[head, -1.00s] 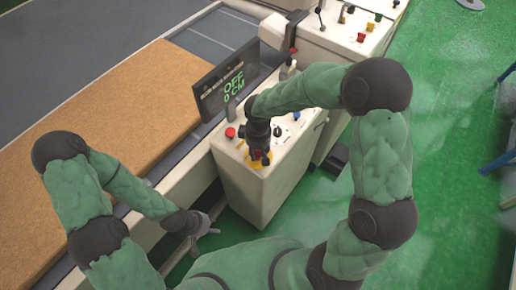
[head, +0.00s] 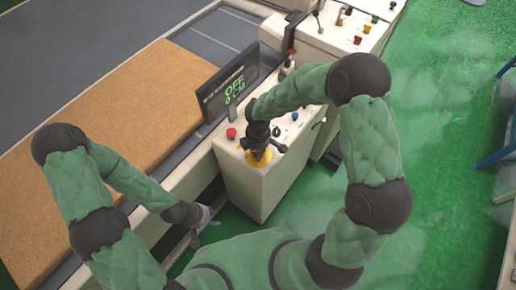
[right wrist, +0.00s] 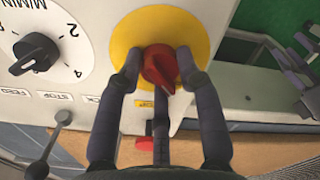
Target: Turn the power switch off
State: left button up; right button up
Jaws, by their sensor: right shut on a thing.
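The power switch is a red knob (right wrist: 160,68) on a round yellow plate (right wrist: 185,35) on the control box. In the right wrist view my right gripper (right wrist: 160,75) is shut on the knob, with its fingers on both sides of it. In the head view the yellow plate (head: 257,160) shows under my right gripper (head: 259,150), which hides most of the knob. My left gripper (head: 212,217) is open and empty, low beside the box's left side, apart from the switch.
The control box (head: 262,190) carries a red button (head: 231,132), other knobs and a screen (head: 231,85) reading "OFF 0 CM". A brown mattress (head: 110,125) lies on the conveyor at left. A second control box (head: 325,45) stands behind. Green floor (head: 440,130) at right is mostly clear.

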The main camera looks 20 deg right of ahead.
jog(key=shift+w+n, duration=0.1)
jog(key=shift+n, duration=0.5)
jog(key=o, duration=1.2)
jog(key=shift+c, duration=0.2)
notch_tip(320, 180, up, 12)
